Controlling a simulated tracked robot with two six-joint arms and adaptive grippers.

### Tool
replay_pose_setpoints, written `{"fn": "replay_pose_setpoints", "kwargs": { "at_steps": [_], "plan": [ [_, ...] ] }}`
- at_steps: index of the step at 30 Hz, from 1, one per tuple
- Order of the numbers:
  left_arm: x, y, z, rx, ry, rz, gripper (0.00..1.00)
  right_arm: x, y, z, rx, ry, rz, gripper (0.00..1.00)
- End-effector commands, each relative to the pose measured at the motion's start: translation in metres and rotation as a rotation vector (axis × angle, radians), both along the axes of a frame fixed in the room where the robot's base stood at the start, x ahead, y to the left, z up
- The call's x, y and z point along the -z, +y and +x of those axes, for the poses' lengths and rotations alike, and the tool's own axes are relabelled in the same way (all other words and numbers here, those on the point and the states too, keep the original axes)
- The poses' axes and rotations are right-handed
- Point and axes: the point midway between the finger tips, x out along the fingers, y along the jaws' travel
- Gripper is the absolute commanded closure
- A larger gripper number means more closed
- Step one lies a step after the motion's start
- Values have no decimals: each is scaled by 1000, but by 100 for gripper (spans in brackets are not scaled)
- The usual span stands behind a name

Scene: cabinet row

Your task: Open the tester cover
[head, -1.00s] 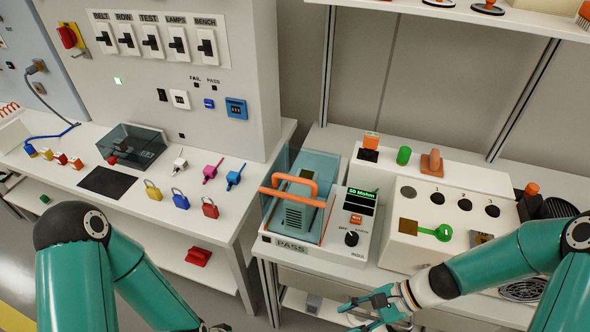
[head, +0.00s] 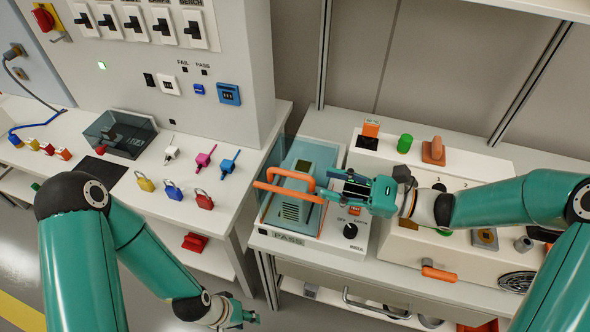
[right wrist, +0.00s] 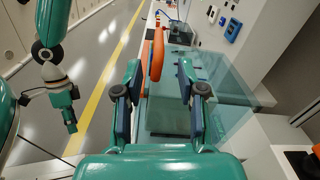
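The tester (head: 262,236) is a white box with a PASS label, a dial and a teal bay. Its clear cover (head: 272,165) is see-through and appears down over the bay. The orange cover handle (head: 306,178) shows above the bay; it also shows in the right wrist view (right wrist: 156,55). My right gripper (head: 330,187) is open beside the handle's right end in the head view. In the right wrist view the handle lies ahead between the spread fingers, with no clear contact. My left gripper (head: 246,317) hangs low, away from the tester; its fingers are too small to judge.
Right of the tester stands a white fixture with a green knob (head: 404,144) and an orange block (head: 433,151). On the left bench lie padlocks (head: 173,190) and a dark clear-lidded box (head: 120,134). A switch panel rises behind. Open floor lies at the lower left.

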Motion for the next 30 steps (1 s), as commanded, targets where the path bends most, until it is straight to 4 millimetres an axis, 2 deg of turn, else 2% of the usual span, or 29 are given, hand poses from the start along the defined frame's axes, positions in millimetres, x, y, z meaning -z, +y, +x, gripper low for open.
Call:
{"fn": "replay_pose_setpoints", "kwargs": {
  "at_steps": [1,6,12,18,26,30],
  "plan": [
    [-5,0,0,0,0,0,60,-3,13,3,-6,2,1,61],
    [-12,0,0,0,0,0,60,-2,46,14,-7,1,0,61],
    [-18,0,0,0,0,0,60,-1,72,23,-4,1,1,61],
    [-19,0,0,0,0,0,60,0,83,27,-3,0,-1,61],
    [-19,0,0,0,0,0,60,0,83,27,-3,0,-1,61],
    [-19,0,0,0,0,0,60,0,83,27,-3,0,-1,84]
  ]
}}
